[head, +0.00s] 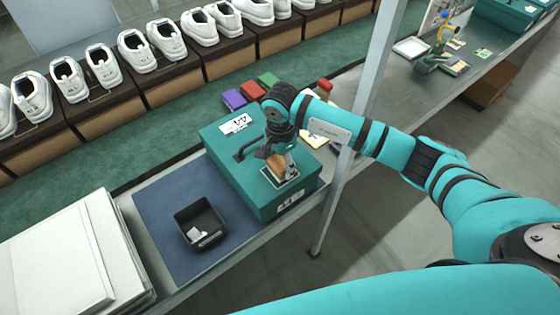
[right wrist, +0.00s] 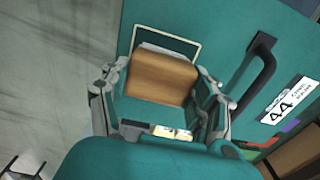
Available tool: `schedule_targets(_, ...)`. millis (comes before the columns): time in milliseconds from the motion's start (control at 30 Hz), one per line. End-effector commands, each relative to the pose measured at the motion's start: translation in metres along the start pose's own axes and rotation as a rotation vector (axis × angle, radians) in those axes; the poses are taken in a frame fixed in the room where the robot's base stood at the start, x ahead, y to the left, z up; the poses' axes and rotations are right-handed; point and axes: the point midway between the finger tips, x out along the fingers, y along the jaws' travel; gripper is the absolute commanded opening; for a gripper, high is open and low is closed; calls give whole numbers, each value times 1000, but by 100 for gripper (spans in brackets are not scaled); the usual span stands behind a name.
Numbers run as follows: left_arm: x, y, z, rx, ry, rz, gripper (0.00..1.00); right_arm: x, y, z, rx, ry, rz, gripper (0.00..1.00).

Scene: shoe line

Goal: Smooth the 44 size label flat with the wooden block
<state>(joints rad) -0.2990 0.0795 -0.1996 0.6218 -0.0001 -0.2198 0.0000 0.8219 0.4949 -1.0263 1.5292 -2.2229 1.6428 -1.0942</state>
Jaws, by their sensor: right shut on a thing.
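My right gripper (head: 279,163) is shut on the wooden block (right wrist: 161,78), with one finger on each side of it. The block is at the lid of the teal shoe box (head: 226,158), over a pale outlined rectangle (right wrist: 199,42). A white edge, perhaps of a label (right wrist: 170,50), shows beside the block inside that outline; the rest is hidden, and I cannot tell whether it lies flat. A printed 44 label (head: 236,124) is on the lid beyond the black handle (right wrist: 259,77). Another label (head: 290,202) is on the box's front side. My left gripper is not in view.
A black tray (head: 201,224) with a small white piece stands on the blue mat (head: 160,197). White boxes (head: 65,262) are at the left. Purple, red and green blocks (head: 250,92) lie behind the box. A grey post (head: 337,195) stands to its right.

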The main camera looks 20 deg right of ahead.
Motion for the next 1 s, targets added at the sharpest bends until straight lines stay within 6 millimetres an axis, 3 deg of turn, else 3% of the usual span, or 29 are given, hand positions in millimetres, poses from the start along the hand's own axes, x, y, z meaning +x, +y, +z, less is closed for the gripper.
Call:
schedule_targets(233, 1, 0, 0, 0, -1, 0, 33, 1, 3, 0, 0, 1, 0, 36)
schedule_targets(700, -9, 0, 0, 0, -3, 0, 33, 1, 39, 1, 0, 0, 1, 36)
schedule_targets(1000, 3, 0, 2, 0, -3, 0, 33, 6, 39, 1, 0, 1, -1, 36)
